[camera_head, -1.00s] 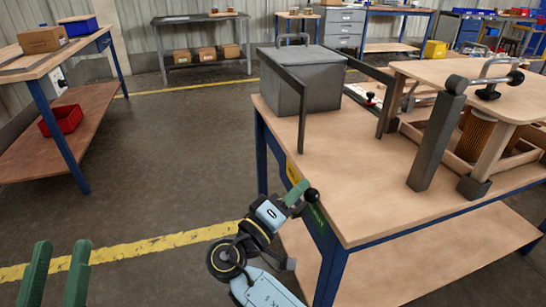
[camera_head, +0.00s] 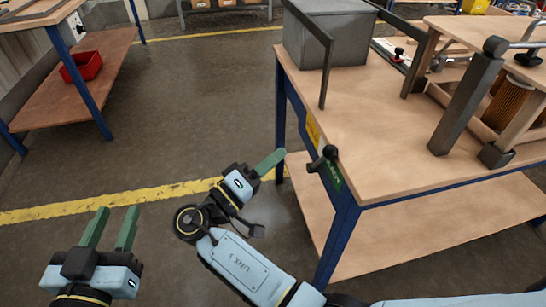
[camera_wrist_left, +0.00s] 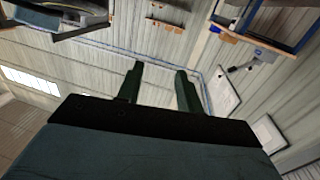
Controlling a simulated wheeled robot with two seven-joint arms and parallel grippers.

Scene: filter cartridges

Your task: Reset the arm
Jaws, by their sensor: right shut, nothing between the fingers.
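My left gripper (camera_head: 110,230) is at the lower left in the head view, over the floor, its two green fingers apart with nothing between them. Those fingers also show apart in the left wrist view (camera_wrist_left: 160,88), pointing toward a corrugated wall. My right gripper (camera_head: 269,163) is in the middle of the head view, its green fingers together and empty. It is just left of the workbench's (camera_head: 390,140) near edge and below the bench top. A pleated brown filter cartridge (camera_head: 506,104) is partly hidden inside a wooden fixture at the right of the bench.
A black-knobbed lever (camera_head: 325,156) sticks out at the bench's near corner, close to my right gripper. A grey metal box (camera_head: 325,40) and dark upright bars (camera_head: 468,98) stand on the bench. A red bin (camera_head: 82,67) sits on a lower shelf at left. Floor between is clear.

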